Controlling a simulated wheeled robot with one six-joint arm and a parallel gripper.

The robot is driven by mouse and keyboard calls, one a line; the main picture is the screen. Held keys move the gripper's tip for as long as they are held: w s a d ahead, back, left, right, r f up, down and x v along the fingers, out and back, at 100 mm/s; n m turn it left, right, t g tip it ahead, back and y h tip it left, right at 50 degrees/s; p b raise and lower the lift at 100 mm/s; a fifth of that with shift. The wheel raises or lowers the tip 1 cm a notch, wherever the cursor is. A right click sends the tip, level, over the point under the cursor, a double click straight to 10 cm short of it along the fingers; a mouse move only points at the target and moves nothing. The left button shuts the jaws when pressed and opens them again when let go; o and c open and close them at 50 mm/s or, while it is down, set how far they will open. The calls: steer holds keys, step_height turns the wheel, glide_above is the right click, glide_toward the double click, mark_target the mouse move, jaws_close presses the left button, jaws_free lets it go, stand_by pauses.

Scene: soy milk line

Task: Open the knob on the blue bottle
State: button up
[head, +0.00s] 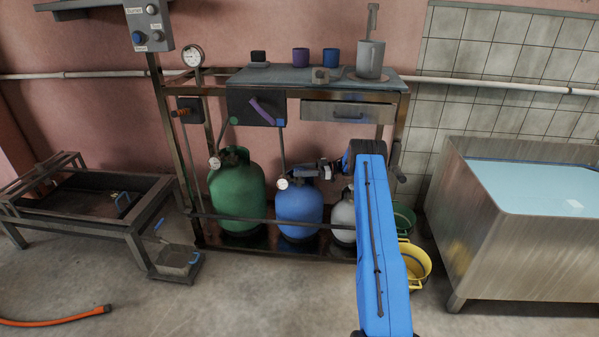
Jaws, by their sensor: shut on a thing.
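The blue bottle (299,212) stands upright on the low shelf under the workbench, between a green bottle (237,198) and a grey one (343,216). A round gauge (283,184) sits at its upper left. My blue arm reaches in from the lower right, and my gripper (308,173) is at the top of the blue bottle. It is shut on the knob there. The knob is mostly hidden by the jaws, and how far it is turned cannot be seen.
A front rail (275,220) crosses before the bottles. The bench top (285,76) holds cups and a jug (370,59). A steel water tank (500,235) stands right, beside a yellow bucket (417,264). A low metal frame (75,214) stands left. The front floor is mostly clear.

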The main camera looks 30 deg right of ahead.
steer(key=shift+n+g+y, duration=0.5)
steer(key=shift+n+g, duration=0.6)
steer(key=shift+g, duration=0.5)
steer(key=shift+n+g, duration=0.3)
steer(key=shift+g, duration=0.2)
steer(key=o, duration=1)
steer(key=shift+s+d, duration=0.25)
steer(key=shift+d, duration=1.6)
steer(key=shift+s+d, duration=0.2)
steer(key=shift+d, duration=1.6)
